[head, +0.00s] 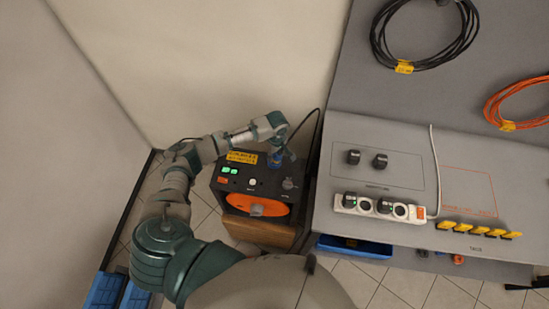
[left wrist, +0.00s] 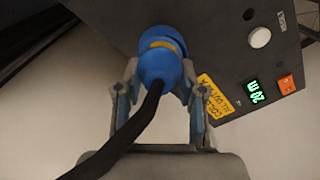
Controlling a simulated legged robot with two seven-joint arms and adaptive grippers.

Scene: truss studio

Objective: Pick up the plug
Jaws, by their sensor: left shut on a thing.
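The plug (left wrist: 160,62) is blue with a yellow label and a black cable running from its near end. It sits against the dark panel of the black box (head: 265,182); I cannot tell whether it is seated in a socket. My left gripper (left wrist: 160,88) is shut on the plug, with one finger on each side. In the head view my left gripper (head: 277,155) reaches down to the back of the box top, and the blue plug (head: 275,162) shows only partly beneath it. My right gripper is not in view.
The box has an orange reel front (head: 255,206) and a yellow label (head: 242,157). A grey bench (head: 430,180) stands to the right with a white power strip (head: 380,207) and several yellow pieces (head: 480,229). Coiled black (head: 403,67) and orange cables (head: 508,125) hang behind. A blue tray (head: 353,247) lies below.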

